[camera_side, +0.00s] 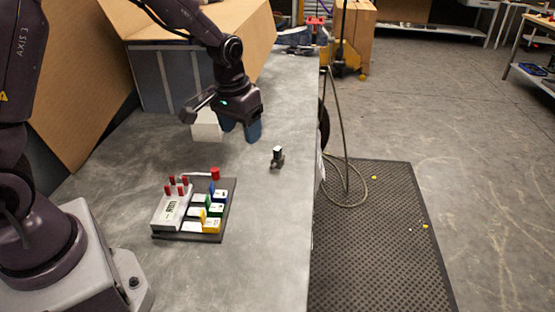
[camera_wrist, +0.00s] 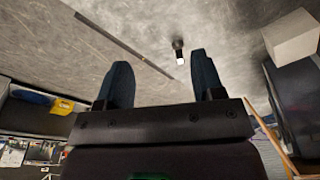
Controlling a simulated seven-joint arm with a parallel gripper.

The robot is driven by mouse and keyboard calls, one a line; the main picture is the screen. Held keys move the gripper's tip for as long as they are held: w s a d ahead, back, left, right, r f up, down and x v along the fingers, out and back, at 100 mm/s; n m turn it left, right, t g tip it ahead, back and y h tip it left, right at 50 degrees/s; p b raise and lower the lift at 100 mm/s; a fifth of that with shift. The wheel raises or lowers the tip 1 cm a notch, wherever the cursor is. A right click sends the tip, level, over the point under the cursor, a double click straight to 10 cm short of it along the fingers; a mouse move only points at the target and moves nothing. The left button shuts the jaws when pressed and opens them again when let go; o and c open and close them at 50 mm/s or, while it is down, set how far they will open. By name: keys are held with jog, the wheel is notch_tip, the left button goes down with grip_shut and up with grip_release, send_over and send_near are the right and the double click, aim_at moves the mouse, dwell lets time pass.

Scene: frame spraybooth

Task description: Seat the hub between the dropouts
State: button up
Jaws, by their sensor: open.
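I cannot pick out a hub or dropouts with certainty. A small dark piece with a pale top (camera_side: 277,158) stands alone on the grey table, right of and nearer the camera than my gripper (camera_side: 240,134). It also shows in the wrist view as a dark piece with a white end (camera_wrist: 179,50), beyond the gap between my fingers. My gripper points down over the table with its two blue fingers apart and nothing between them; the wrist view shows the same gap (camera_wrist: 160,78). A dark board (camera_side: 229,207) carries a white block with red pegs (camera_side: 171,206) and several coloured pieces.
A white cube (camera_side: 206,127) sits beside my gripper; it also shows in the wrist view (camera_wrist: 291,37). A large cardboard box (camera_side: 232,30) stands behind. The table's right edge drops to a floor with a black mat (camera_side: 375,240). The table's front right is clear.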

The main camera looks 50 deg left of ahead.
aim_at(276, 150)
jog(key=w+a+f, duration=0.1)
jog(key=w+f, duration=0.3)
jog(key=w+a+f+n+t+y, duration=0.1)
jog(key=w+a+f, duration=0.1)
jog(key=w+f, duration=0.2)
jog(key=w+a+f+t, duration=0.1)
jog(key=w+a+f, duration=0.1)
jog(key=w+f, duration=0.2)
jog(key=shift+w+a+f+n, duration=0.1)
jog(key=shift+w+a+n, duration=0.15)
jog(key=shift+w, duration=0.5)
jog(key=shift+s+a+x, duration=0.1)
jog(key=shift+a+x, duration=0.05)
jog(key=shift+x, duration=1.4)
jog(key=shift+s+a+x, duration=0.1)
jog(key=shift+a+x, duration=0.05)
jog(key=shift+x, duration=1.4)
jog(key=shift+t, duration=0.3)
grip_shut()
jog(key=shift+r, duration=0.25)
